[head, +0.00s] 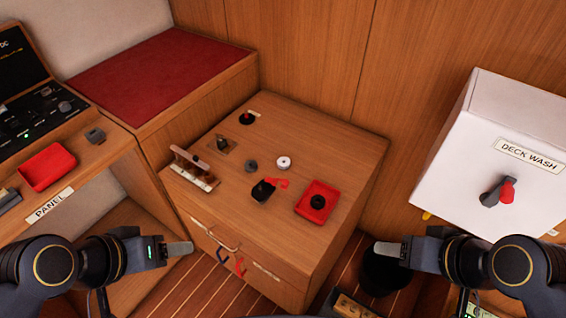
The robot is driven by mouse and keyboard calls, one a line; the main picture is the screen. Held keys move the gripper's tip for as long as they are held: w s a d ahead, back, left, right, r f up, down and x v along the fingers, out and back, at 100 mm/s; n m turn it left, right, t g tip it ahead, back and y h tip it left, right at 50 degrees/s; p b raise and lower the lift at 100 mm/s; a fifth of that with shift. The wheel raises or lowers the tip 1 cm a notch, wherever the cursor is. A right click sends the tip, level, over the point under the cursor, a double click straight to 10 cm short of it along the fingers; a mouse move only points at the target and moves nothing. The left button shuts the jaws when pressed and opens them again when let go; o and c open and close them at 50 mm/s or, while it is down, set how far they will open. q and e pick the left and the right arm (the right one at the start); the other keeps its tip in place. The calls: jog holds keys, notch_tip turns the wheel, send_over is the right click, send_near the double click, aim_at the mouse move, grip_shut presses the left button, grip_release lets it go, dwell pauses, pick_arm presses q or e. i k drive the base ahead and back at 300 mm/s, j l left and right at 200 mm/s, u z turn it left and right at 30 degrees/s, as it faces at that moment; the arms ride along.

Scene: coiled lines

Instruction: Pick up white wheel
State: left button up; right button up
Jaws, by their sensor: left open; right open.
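The white wheel (284,162) is a small white disc with a dark centre. It lies on the top of the wooden cabinet (340,150), near its middle, with clear wood around it. My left gripper (190,248) is at the lower left, in front of the cabinet's left side, and is empty. My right gripper (378,249) is at the lower right, beyond the cabinet's right side, and is empty. Both are open and well apart from the wheel. The gap between the fingers is hard to see from this angle.
Near the wheel are a grey wheel (251,166), a black block (263,191) with a red piece, and a red tray (329,193) holding a black ring. A wooden rack (195,168) stands at the left edge. A white DECK WASH box (480,150) stands right.

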aim_at(284, 163)
jog(key=i+j, duration=0.1)
jog(key=j, duration=0.35)
jog(key=i+j+u, duration=0.1)
jog(key=j, duration=0.3)
jog(key=i+j, duration=0.25)
jog(key=i+j+u, duration=0.1)
jog(key=i+j, duration=0.15)
jog(key=j, duration=0.2)
